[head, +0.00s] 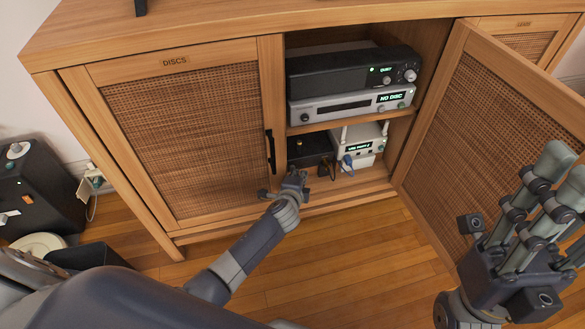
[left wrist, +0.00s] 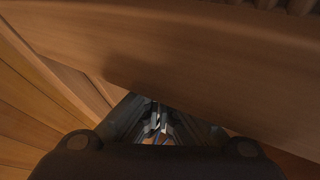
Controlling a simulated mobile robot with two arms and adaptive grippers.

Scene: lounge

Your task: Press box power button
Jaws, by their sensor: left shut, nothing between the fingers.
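A low black box (head: 309,147) sits on the lower shelf of the open cabinet bay, left of a white device (head: 366,140) with a small green display and antennas. My left gripper (head: 296,180) is shut and empty, just in front of and below the black box at the bay's lower edge. Its closed fingers (left wrist: 157,125) also show in the left wrist view, under a wooden surface. I cannot make out a power button; the gripper may cover part of the front. My right gripper (head: 566,172) is open and empty, before the open door at the right.
Black and silver players (head: 345,106) fill the upper shelf. A blue cable (head: 348,162) and dark plugs hang near the black box. The open cane door (head: 480,130) stands at the right; the left door (head: 185,135) is shut. Wooden floor (head: 350,255) is clear in front.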

